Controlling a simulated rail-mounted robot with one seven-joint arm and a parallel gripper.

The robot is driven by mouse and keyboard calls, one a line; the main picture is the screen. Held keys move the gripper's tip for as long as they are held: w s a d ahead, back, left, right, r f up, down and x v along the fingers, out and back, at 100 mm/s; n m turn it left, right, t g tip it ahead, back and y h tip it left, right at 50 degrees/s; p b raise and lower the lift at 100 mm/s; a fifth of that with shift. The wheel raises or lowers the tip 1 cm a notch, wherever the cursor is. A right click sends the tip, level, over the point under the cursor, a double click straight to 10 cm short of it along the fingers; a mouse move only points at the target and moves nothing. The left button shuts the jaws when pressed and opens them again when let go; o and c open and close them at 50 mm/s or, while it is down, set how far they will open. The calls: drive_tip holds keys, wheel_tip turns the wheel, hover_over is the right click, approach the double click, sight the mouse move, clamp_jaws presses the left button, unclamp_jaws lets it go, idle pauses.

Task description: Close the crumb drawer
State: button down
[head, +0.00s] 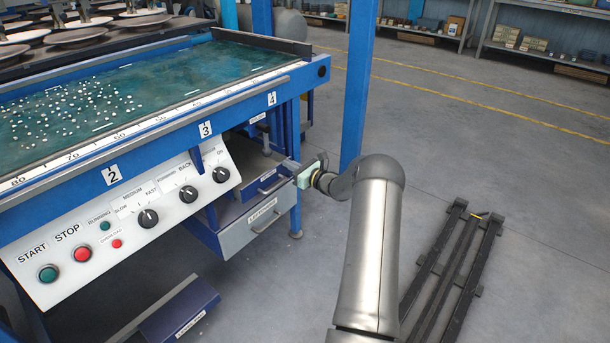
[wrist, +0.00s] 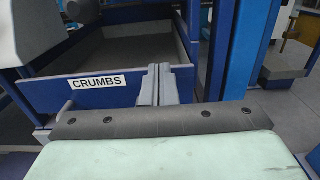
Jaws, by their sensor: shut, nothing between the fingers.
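The crumb drawer, with a blue front (wrist: 75,92) and a white CRUMBS label, stands open in the wrist view, and its grey inside shows behind the front. In the head view, a blue drawer (head: 259,186) under the table's right end appears to be the same one. My gripper (wrist: 158,84) is shut and empty, its fingertips at the right part of the drawer front. I cannot tell whether they touch it. In the head view my gripper (head: 292,168) is at the right end of this drawer, partly hiding it.
A grey labelled drawer (head: 258,226) sits just below, also pulled out. A control panel (head: 130,222) with knobs and buttons is to the left. A blue post (head: 357,85) rises behind my gripper. A labelled blue tray (head: 182,312) is low at front.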

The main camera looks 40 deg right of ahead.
drive_tip(key=x, duration=0.4)
drive_tip(key=shift+w+a+r+b, duration=0.1)
drive_tip(key=shift+w+r+b, duration=0.1)
drive_tip(key=shift+b, duration=0.15)
